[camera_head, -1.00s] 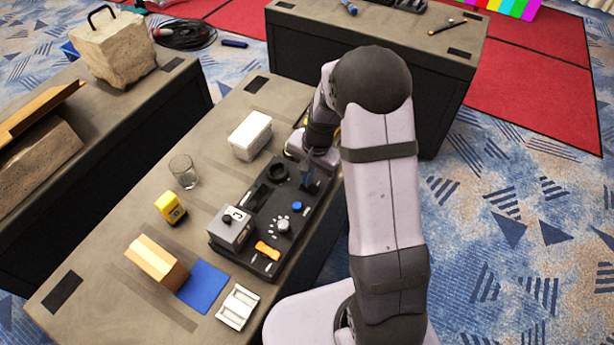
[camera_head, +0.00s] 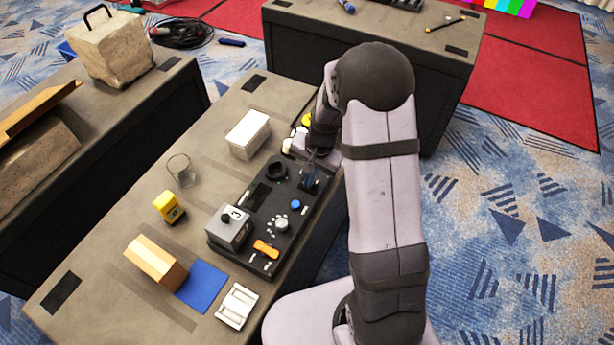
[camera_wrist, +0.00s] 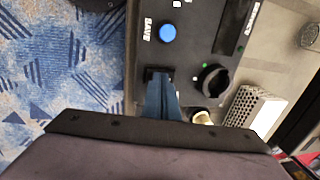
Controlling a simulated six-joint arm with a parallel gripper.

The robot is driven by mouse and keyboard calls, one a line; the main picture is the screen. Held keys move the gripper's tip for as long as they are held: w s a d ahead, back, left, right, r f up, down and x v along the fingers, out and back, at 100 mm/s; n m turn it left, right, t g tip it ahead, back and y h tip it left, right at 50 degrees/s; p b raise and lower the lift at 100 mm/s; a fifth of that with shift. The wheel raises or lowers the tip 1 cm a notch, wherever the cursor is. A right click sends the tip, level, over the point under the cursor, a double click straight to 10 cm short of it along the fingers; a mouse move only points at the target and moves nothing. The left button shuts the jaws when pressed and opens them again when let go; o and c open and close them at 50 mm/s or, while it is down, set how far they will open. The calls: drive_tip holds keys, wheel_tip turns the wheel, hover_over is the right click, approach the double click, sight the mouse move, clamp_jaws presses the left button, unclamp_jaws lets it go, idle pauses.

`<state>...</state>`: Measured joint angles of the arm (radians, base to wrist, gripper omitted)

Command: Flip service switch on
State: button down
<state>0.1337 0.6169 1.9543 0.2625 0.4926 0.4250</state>
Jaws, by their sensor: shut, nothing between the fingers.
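A black control panel (camera_head: 249,228) lies on the table, left of my arm. My gripper (camera_head: 310,178) is shut and empty, pointing down at the panel's far right end. In the wrist view its bluish fingers (camera_wrist: 160,92) reach to a dark recessed fitting (camera_wrist: 157,72) beside the blue SAVE button (camera_wrist: 168,33). The fingers cover much of this fitting, so I cannot tell if it is the service switch, its position, or whether they touch. A black round knob (camera_wrist: 212,80) is to its right. An orange switch (camera_head: 266,249) is at the panel's near end.
A grey box marked 3 (camera_head: 229,228) sits at the panel's left edge. A white box (camera_head: 248,134), a glass (camera_head: 181,170), a yellow device (camera_head: 168,207) and a wooden block (camera_head: 155,262) stand left of the panel.

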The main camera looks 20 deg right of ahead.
drive_tip(key=shift+r, duration=0.15)
drive_tip(key=r+p, duration=0.4)
drive_tip(key=shift+s+d+r, duration=0.15)
drive_tip(key=shift+s+d, duration=0.05)
drive_tip(key=shift+d+r+b, duration=0.1)
drive_tip(key=shift+r+b, duration=0.25)
wheel_tip(320, 180, up, 9)
drive_tip(key=b, duration=0.1)
hover_over(314, 188)
drive_tip(key=shift+s+d+f, duration=0.15)
drive_tip(key=shift+s+d, duration=0.1)
drive_tip(key=shift+s, duration=0.1)
drive_tip(key=w+a+b, duration=0.1)
drive_tip(key=b, duration=0.2)
drive_tip(key=shift+b, duration=0.4)
